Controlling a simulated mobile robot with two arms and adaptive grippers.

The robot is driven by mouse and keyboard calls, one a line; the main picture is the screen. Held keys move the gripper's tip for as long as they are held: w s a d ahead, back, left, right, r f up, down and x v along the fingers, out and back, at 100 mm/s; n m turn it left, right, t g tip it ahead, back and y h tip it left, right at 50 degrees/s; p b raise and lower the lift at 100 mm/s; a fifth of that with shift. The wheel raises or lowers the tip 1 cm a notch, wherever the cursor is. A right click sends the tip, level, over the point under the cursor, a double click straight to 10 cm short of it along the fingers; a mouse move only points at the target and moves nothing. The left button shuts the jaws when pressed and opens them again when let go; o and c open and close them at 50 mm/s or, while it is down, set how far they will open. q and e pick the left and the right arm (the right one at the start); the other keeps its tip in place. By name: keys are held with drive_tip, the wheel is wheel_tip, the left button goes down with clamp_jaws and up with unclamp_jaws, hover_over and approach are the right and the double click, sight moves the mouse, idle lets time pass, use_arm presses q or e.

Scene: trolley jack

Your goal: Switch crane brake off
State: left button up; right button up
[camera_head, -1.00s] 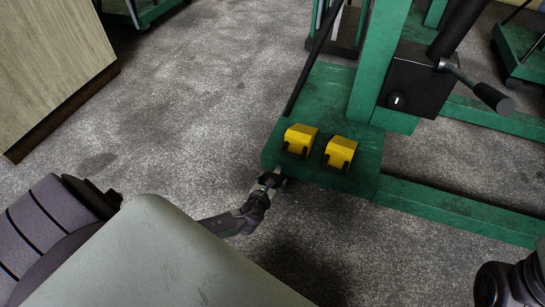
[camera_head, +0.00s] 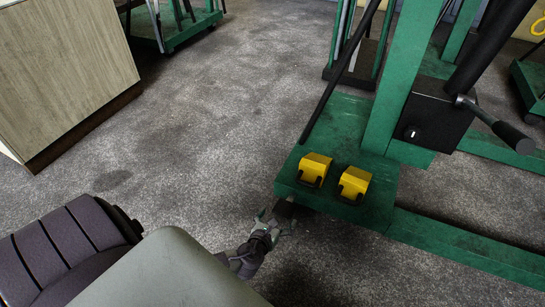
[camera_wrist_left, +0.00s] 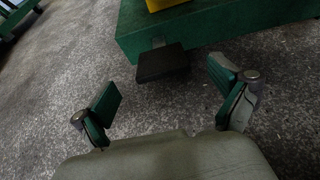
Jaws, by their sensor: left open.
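The green crane (camera_head: 395,85) stands on a green base plate (camera_head: 335,165). A small flat dark pedal (camera_wrist_left: 162,63) juts from the front edge of the base in the left wrist view; it also shows dimly in the head view (camera_head: 286,208). I take it for the brake pedal; whether it is up or down I cannot tell. My left gripper (camera_head: 277,219) is open and empty, just in front of the pedal. In the left wrist view its fingers (camera_wrist_left: 165,84) are spread on either side of the pedal's near edge, apart from it. My right gripper is not in view.
Two yellow blocks (camera_head: 315,169) (camera_head: 355,183) sit on the base. A black box (camera_head: 425,118) with a lever handle (camera_head: 495,125) is on the mast. A green leg (camera_head: 465,246) runs right. A wooden cabinet (camera_head: 62,70) stands left; the grey floor between is clear.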

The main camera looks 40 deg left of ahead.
use_arm(q)
drive_tip(key=v, duration=0.5)
idle(0.4)
